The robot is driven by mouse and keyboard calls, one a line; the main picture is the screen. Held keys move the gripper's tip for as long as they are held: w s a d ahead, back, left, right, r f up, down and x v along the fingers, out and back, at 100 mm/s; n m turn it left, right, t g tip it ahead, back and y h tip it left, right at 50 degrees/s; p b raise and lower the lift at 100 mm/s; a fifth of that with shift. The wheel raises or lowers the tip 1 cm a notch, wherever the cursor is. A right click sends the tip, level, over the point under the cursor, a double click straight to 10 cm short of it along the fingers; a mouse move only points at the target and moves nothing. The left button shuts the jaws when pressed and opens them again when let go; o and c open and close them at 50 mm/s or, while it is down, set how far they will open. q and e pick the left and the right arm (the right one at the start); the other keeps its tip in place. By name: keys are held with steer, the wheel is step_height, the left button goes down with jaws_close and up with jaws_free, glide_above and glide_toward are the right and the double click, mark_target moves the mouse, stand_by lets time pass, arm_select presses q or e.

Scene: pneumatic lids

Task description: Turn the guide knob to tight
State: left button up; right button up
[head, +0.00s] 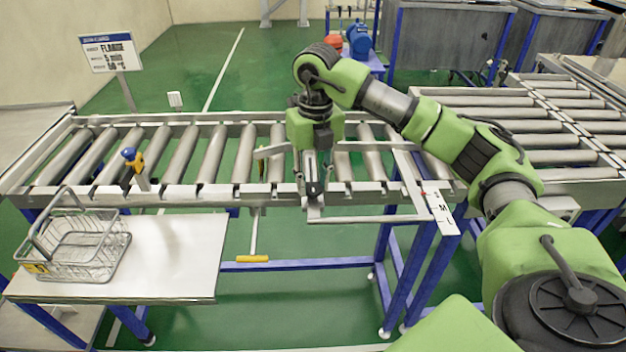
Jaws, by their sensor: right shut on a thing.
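My right gripper (313,188) reaches down to the front rail of the roller conveyor and is shut on the guide knob, a small dark piece (313,194) mostly hidden between its fingers. I cannot read the knob's turn from here. The knob sits by the metal guide frame (365,219), whose right end lies along a white scale (440,212) with a red mark and the letters M and L. My left gripper is not in view.
The roller conveyor (205,190) runs across the view. A blue and yellow fitting (133,160) stands on its left part. A wire basket (75,262) sits on the white table (175,255) at front left. A yellow-handled lever (252,258) hangs below the conveyor. A sign (108,52) stands behind.

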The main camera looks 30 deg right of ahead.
mark_target(315, 186)
steer(key=shift+w+r, duration=0.1)
steer(key=o, duration=1.1)
steer(key=r, duration=1.2)
steer(key=shift+d, duration=0.2)
steer(key=shift+f, duration=0.1)
